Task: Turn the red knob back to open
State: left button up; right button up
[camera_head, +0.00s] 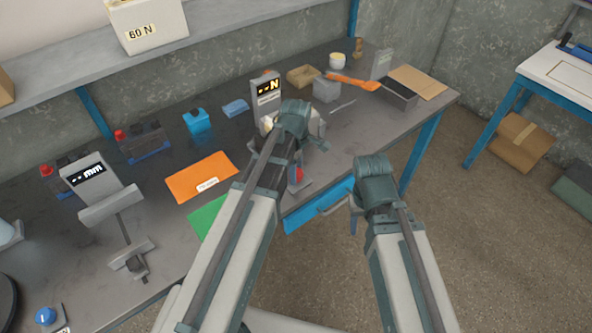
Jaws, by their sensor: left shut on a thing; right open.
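The red knob (299,175) stands on a small grey base (300,187) near the table's front edge, just right of my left forearm and partly hidden. My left gripper (296,168) points down at it from above and is shut on it; the fingers are mostly hidden behind my own arm. Which way the knob is turned cannot be told. My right gripper (353,222) is open and empty, in front of the table edge and apart from everything; my wrist hides most of its fingers.
A grey gauge with an N display (266,88) stands behind my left wrist. An orange mat (202,173) and a green mat (206,214) lie left of my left arm. A blue knob (46,315) and a gauge marked mm (90,181) stand further left.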

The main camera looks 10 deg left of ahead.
pick_arm(q)
jog(key=n, duration=0.4)
jog(key=shift+w, duration=0.1)
jog(key=shift+n, duration=2.1)
jog(key=o, duration=1.4)
jog(key=shift+r, duration=0.1)
notch_tip(320, 180, up, 14)
jog(key=p, duration=1.3)
jog(key=shift+f+p, duration=0.2)
jog(key=shift+p, duration=0.2)
